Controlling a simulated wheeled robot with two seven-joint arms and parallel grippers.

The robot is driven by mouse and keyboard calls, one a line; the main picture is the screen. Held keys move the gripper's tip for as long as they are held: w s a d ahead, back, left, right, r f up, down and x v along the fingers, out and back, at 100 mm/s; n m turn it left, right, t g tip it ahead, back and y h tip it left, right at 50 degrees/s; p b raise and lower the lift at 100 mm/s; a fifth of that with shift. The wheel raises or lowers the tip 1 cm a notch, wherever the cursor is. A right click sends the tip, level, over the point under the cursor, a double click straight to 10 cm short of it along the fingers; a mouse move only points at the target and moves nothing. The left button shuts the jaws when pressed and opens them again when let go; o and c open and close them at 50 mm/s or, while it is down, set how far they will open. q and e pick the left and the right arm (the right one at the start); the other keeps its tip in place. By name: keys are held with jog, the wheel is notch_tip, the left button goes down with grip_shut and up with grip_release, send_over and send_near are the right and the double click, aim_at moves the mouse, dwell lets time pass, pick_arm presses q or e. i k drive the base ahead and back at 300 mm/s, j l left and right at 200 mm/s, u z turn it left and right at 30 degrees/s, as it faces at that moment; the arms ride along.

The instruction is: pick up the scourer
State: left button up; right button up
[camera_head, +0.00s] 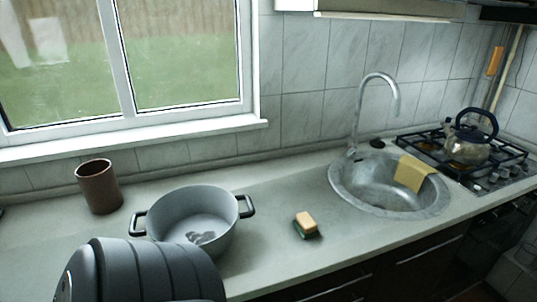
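The scourer (307,225) is a small block with a yellow-tan top and a dark green base. It lies on the grey counter, between the pot and the sink, fairly near the front edge. A large grey segmented part, likely my own arm or body, fills the bottom left corner. Neither of my grippers can be made out in the head view, and nothing touches the scourer.
A grey pot (194,227) with black handles stands left of the scourer. A brown cup (99,186) is farther left. The round metal sink (362,205) with a tap (361,115) and yellow cloth (411,173) is at right. A kettle (468,144) sits on the hob (440,150).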

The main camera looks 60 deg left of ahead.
aim_at(304, 223)
jog(key=u, duration=1.45)
